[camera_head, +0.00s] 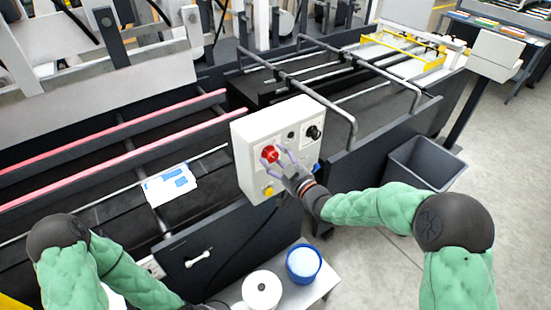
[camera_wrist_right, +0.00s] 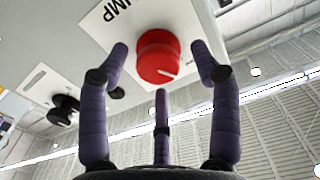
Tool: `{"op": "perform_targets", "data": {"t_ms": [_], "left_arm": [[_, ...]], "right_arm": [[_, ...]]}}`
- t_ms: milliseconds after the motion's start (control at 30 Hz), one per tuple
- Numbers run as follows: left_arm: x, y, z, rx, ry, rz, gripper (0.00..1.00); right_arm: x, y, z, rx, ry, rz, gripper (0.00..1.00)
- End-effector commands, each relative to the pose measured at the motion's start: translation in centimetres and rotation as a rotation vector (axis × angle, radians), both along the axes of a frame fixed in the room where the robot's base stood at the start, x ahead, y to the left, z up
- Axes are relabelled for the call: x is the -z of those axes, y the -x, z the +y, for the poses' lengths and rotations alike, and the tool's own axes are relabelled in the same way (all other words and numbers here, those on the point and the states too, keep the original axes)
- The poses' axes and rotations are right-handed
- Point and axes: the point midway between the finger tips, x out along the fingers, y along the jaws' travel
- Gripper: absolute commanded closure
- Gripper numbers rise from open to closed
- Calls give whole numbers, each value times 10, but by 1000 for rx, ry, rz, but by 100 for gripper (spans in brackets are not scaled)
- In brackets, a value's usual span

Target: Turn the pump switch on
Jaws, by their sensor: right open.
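The pump switch is a round red knob (camera_head: 270,154) on the front of the white control box (camera_head: 248,133). In the right wrist view the red knob (camera_wrist_right: 158,56) sits on a white label whose visible letters read "UMP", and a white mark shows on its face. My right gripper (camera_head: 277,158) is open in front of the knob. Its purple fingers are spread around the knob, one on each side and one below in the wrist view. I cannot tell whether any finger touches it. My left gripper is out of view; only its arm shows at lower left.
A black knob (camera_head: 314,132), a yellow button (camera_head: 268,191) and a blue button (camera_head: 316,168) share the box. A grey bin (camera_head: 424,163) stands to the right. A blue-rimmed container (camera_head: 304,264) and a white pot (camera_head: 262,290) stand below. Open floor lies at right.

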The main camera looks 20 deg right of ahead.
Motion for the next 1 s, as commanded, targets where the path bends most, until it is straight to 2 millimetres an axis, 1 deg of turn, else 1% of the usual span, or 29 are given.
{"op": "perform_targets", "data": {"t_ms": [133, 367, 400, 467, 500, 567, 833, 1000], "left_arm": [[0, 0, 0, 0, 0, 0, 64], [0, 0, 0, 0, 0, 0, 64], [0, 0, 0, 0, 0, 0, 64], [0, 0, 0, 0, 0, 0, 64], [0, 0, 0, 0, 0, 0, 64], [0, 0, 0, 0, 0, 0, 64], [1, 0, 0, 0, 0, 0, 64], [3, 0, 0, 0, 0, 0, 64]], "right_arm": [[0, -5, 2, 0, 0, -1, 36], [0, -5, 2, 0, 0, -1, 36], [0, -5, 2, 0, 0, -1, 48], [0, -5, 2, 0, 0, -1, 64], [0, -5, 2, 0, 0, -1, 76], [-1, -5, 2, 0, -1, -2, 91], [-2, -5, 2, 0, -7, -3, 92], [-3, -6, 1, 0, -50, 10, 92]]}}
